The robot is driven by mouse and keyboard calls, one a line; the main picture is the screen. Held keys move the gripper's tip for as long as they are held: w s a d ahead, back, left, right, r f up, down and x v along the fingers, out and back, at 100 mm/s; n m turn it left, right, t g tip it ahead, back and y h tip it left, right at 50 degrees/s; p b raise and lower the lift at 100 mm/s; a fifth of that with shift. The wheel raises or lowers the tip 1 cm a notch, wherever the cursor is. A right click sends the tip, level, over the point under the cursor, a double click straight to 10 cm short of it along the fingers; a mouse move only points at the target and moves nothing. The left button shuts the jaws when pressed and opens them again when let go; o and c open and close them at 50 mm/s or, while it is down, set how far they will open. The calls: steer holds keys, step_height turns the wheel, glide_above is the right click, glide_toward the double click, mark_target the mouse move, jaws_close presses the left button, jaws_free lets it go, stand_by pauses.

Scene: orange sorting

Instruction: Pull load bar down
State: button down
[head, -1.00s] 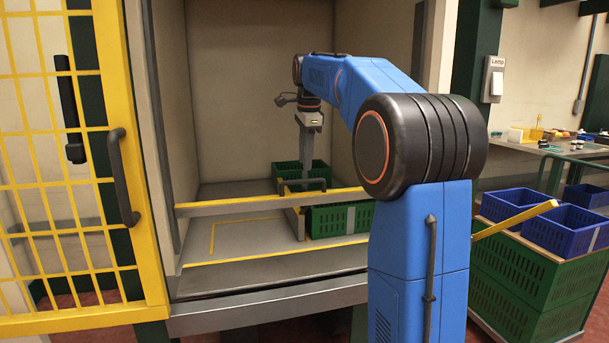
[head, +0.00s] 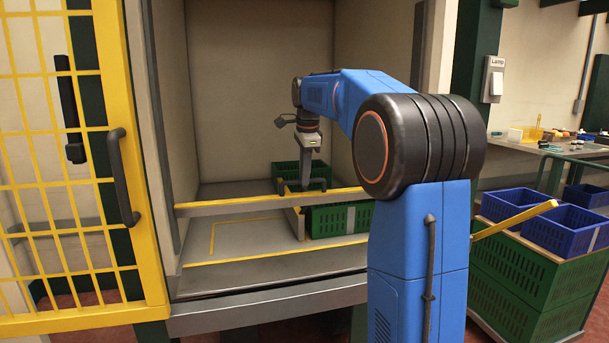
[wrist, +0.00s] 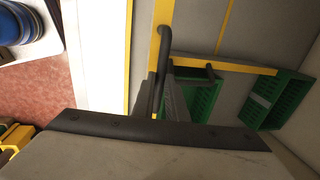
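The load bar (head: 240,203) is a grey bar with a yellow top edge, level across the front of the cabinet opening. A dark handle (head: 317,184) stands on it; it also shows in the wrist view (wrist: 164,50). My gripper (head: 305,184) points down at the handle in the head view. In the wrist view its dark fingers (wrist: 178,98) overlap the handle, and part of the handle is hidden behind them. I cannot tell whether the fingers touch it, or how far apart they are.
Green crates (head: 341,219) stand inside the cabinet behind and below the bar. A yellow mesh door (head: 150,230) stands open at the left. Blue crates (head: 505,204) sit on green ones at the right. The cabinet floor's left part is clear.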

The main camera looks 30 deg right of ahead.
mark_target(305, 195)
step_height(305, 195, down, 10)
steer(key=shift+r, duration=0.25)
steer(key=c, duration=1.8)
jaws_free()
steer(key=shift+f, duration=0.1)
steer(key=shift+o, duration=0.2)
steer(key=s+r, duration=0.3)
steer(key=r, duration=1.4)
steer(key=shift+s+a, duration=0.15)
steer(key=shift+a, duration=0.3)
steer(key=shift+r, duration=0.1)
